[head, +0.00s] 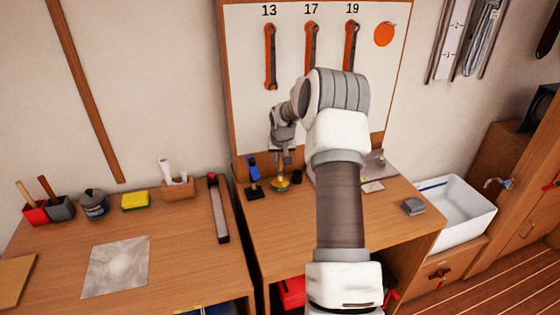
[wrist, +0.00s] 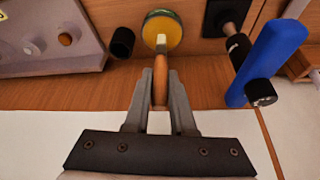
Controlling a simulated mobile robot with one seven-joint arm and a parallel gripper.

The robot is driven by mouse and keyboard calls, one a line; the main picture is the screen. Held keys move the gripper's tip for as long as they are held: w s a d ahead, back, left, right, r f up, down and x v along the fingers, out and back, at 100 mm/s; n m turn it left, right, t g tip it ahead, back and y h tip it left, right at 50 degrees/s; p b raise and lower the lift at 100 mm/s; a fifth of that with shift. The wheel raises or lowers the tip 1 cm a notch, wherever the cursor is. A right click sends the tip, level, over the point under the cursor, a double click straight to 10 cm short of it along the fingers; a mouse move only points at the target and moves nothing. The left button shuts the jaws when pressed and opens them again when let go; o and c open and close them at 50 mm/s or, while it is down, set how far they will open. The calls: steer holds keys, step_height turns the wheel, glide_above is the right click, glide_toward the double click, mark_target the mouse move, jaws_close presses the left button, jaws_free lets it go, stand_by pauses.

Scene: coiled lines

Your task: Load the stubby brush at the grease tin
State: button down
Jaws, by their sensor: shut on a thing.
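My gripper (head: 282,155) hangs over the right-hand workbench, pointing down. In the wrist view my gripper (wrist: 162,82) is shut on the stubby brush, whose wooden handle (wrist: 160,88) runs between the fingers. The brush's pale bristle end points away from the fingers, toward the grease tin. The grease tin (wrist: 166,20) is round, with yellow grease inside; it also shows on the bench in the head view (head: 279,186). The bristle end overlaps the tin's yellow inside in the wrist view. I cannot tell whether it touches the grease.
A small black cup (wrist: 122,42) stands beside the tin. A blue-handled item (wrist: 278,50) on a black base stands on the tin's other side. A grey panel with a red knob (wrist: 65,39) is close by. A tool board with hanging wrenches (head: 270,57) rises behind.

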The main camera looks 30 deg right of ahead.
steer(key=shift+f+b, duration=0.55)
steer(key=shift+f, duration=0.1)
stand_by(1.6)
steer(key=shift+r+p, duration=1.9)
steer(key=shift+r, duration=1.7)
